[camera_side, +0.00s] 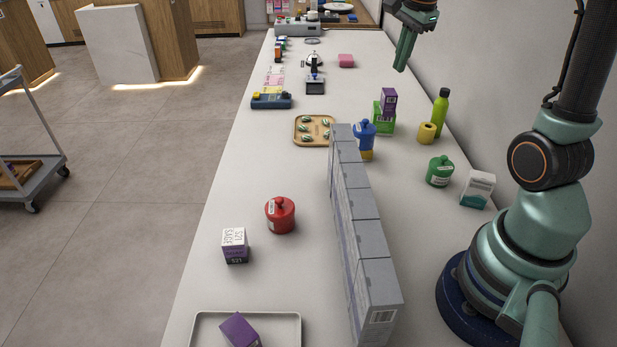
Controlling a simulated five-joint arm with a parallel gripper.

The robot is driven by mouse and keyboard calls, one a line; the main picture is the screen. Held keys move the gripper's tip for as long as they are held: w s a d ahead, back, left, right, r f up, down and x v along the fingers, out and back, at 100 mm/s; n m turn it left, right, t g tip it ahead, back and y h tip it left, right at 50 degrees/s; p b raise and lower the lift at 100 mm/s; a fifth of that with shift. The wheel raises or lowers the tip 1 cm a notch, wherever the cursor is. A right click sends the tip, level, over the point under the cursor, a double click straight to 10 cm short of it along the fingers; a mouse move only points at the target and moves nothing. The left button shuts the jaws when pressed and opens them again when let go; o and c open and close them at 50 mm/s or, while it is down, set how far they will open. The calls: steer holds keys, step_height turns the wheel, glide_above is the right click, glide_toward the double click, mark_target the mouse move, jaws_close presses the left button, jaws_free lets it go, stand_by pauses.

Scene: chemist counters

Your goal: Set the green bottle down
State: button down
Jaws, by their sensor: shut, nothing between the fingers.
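A squat green bottle (439,173) with a rounded lid and a white label stands upright on the white counter (260,160), right of the grey box row. A taller lime-green bottle (440,112) with a black cap stands upright farther back, near the wall. My gripper (402,62) is at the top right, pointing down, above the far part of the counter. Its fingers are shut with nothing between them. It is apart from both green bottles.
A row of grey boxes (365,225) forms a long barrier along the counter. A blue bottle (364,133) stands by its far end; a red bottle (280,216) stands left of it. A white carton (477,190) and yellow roll (427,133) flank the squat green bottle.

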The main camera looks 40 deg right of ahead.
steer(key=s+d+f+m+g, duration=0.15)
steer(key=d+f+m, duration=0.35)
steer(key=d+m, duration=0.65)
steer(key=m+y, duration=0.1)
steer(key=m, duration=0.6)
glide_toward(439, 113)
steer(key=s+d+f, duration=0.1)
steer(key=s+f, duration=0.1)
steer(key=shift+n+g, duration=0.25)
steer(key=shift+g, duration=0.1)
step_height(439, 113, down, 9)
steer(key=shift+s+d+f, duration=0.1)
steer(key=shift+s+f, duration=0.05)
steer(key=shift+w+d, duration=0.3)
steer(key=shift+w, duration=0.9)
steer(key=shift+w+d, duration=0.25)
steer(key=shift+w, duration=0.95)
steer(key=shift+w+d, duration=0.3)
steer(key=shift+w, duration=0.9)
